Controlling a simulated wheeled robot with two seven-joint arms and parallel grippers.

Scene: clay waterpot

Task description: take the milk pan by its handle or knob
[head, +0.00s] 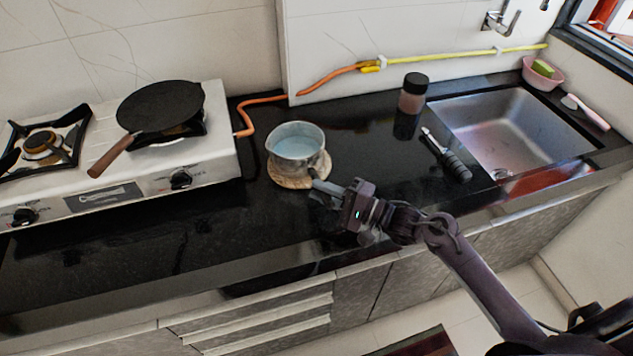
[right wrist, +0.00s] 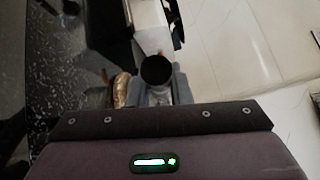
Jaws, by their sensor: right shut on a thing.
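The milk pan (head: 297,142) is a small grey metal pan with pale bluish contents. It sits upright on a round wooden board (head: 285,181) on the black counter. Its short handle (head: 314,174) points to the front right, toward my right gripper (head: 321,191). My right gripper is shut on the handle, and its fingers hide much of it. In the right wrist view, a dark round end (right wrist: 157,70) shows at the grey fingers, and the edge of the wooden board (right wrist: 122,90) is beside them. My left gripper is not in view.
A white stove (head: 215,135) with a black frying pan (head: 160,106) stands at the left. A brown jar (head: 413,93), a black-handled utensil (head: 446,154) and a steel sink (head: 510,130) are at the right. An orange hose (head: 262,100) runs behind the milk pan. The front counter is clear.

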